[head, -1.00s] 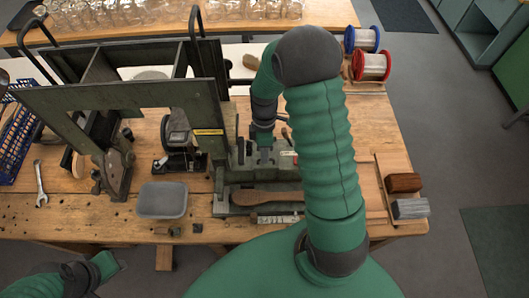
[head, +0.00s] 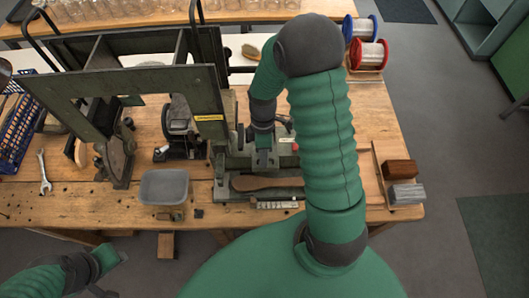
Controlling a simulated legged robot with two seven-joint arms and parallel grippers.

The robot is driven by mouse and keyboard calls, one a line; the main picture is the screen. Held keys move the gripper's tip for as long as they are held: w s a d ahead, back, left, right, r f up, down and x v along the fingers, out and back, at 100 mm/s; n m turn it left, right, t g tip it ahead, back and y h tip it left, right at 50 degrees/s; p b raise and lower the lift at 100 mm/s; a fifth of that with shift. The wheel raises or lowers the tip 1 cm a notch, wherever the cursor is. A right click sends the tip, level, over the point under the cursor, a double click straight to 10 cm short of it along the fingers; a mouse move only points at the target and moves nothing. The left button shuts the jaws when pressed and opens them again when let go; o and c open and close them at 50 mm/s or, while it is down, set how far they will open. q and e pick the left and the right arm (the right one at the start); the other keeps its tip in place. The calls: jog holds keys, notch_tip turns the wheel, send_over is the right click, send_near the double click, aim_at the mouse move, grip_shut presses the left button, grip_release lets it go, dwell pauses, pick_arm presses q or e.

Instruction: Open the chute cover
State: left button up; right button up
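The tufting machine (head: 205,88), a dark green-grey frame with a yellow label, stands on the wooden bench. Its low base (head: 228,190) carries a brown wooden brush back (head: 265,183). My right gripper (head: 262,158) points down over the machine's base, behind the brush back. Its fingers are small and dark, so I cannot tell whether they are open or touch anything. I cannot pick out the chute cover for certain; my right arm hides part of the machine's right side. My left arm is at the bottom left, off the bench, and its fingers are not clearly visible.
A grey tray (head: 164,186), a wrench (head: 44,173) and a blue basket (head: 17,130) lie on the left. Brown and grey blocks (head: 400,170) sit at the right edge. Red and blue spools (head: 368,55) and glass jars are at the back. Bench at front left is mostly clear.

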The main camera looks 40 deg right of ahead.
jog(key=shift+w+a+r, duration=0.1)
jog(key=shift+w+r, duration=0.05)
jog(key=shift+r, duration=0.35)
notch_tip(320, 180, up, 15)
jog(key=w+d+b, duration=0.1)
jog(key=w+d, duration=0.1)
jog(key=shift+w+r, duration=0.2)
jog(key=shift+d, duration=0.2)
